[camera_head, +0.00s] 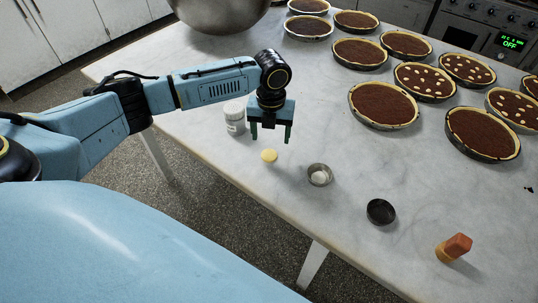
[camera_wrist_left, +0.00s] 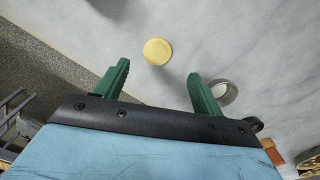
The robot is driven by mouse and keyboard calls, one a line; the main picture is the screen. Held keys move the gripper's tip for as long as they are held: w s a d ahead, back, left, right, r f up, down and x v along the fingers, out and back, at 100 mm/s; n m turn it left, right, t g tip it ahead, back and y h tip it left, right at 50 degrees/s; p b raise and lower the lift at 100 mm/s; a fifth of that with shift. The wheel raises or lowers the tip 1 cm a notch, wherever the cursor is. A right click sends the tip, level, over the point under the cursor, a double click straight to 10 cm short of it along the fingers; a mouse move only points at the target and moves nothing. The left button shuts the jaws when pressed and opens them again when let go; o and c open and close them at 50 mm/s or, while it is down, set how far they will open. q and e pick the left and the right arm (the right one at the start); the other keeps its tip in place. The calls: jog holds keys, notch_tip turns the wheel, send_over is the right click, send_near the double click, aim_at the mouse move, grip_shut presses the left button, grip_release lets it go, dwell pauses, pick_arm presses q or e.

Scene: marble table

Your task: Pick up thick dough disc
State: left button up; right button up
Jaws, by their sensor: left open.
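The thick dough disc (camera_head: 269,156) is a small pale yellow round lying flat on the marble table, near its front edge. In the left wrist view the disc (camera_wrist_left: 157,51) shows beyond and between the two green fingertips, apart from both. My left gripper (camera_head: 269,138) is open and empty, pointing down above the table by the disc; its fingers also show in the left wrist view (camera_wrist_left: 158,78). My right gripper is not in view.
A small metal cup (camera_head: 320,175) stands right of the disc, with a black round dish (camera_head: 381,212) and an orange-topped object (camera_head: 455,247) further right. A white jar (camera_head: 235,118) stands left of the gripper. Several chocolate tarts (camera_head: 384,105) fill the back right; a metal bowl (camera_head: 219,14) is behind.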

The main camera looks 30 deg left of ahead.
aim_at(269, 154)
pick_arm(q)
jog(key=shift+s+a+f, duration=0.1)
jog(key=shift+f, duration=1.6)
jog(key=shift+a+f, duration=0.1)
jog(key=shift+f, duration=1.55)
jog(key=shift+f, duration=0.1)
jog(key=c, duration=0.8)
